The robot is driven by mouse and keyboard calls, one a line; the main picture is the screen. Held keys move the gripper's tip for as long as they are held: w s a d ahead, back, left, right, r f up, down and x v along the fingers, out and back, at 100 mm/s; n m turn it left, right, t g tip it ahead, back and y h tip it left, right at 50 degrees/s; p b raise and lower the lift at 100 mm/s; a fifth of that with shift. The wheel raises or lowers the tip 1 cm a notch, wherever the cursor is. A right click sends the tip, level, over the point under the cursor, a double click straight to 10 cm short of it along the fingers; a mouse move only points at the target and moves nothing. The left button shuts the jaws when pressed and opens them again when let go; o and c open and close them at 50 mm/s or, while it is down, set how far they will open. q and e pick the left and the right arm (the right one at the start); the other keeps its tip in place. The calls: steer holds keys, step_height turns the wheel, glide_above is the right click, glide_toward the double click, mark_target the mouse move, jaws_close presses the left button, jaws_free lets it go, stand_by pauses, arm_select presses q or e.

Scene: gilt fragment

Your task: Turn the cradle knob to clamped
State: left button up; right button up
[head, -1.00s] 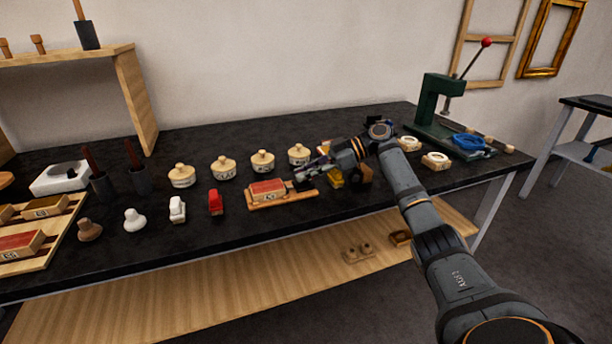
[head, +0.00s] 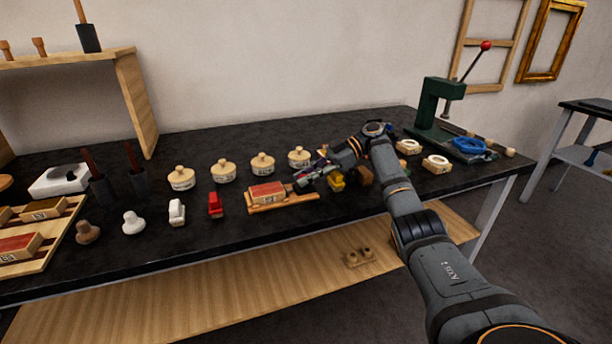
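The cradle (head: 283,206) is a low wooden base on the black bench, near its front edge at mid-picture. A red-topped block (head: 266,192) with a pale, marked front sits in it. My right gripper (head: 299,181) reaches in from the right, with its fingertips at the cradle's right end. The knob cannot be made out there; the gripper covers that end. The fingers are too small to tell whether they are open or shut, or whether they touch the knob. My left gripper is not in view.
Several lidded pots (head: 262,164) stand behind the cradle. A red item (head: 215,204) and a white item (head: 176,211) stand to its left. A yellow item (head: 336,182) is close by my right gripper. A green press (head: 430,105) stands at the bench's right end.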

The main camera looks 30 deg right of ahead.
steer(key=shift+o, duration=1.2)
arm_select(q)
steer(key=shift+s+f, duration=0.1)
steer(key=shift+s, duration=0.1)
arm_select(e)
steer(key=shift+r, duration=0.1)
steer(key=shift+r, duration=0.15)
step_height(320, 180, up, 10)
steer(key=shift+f, duration=0.15)
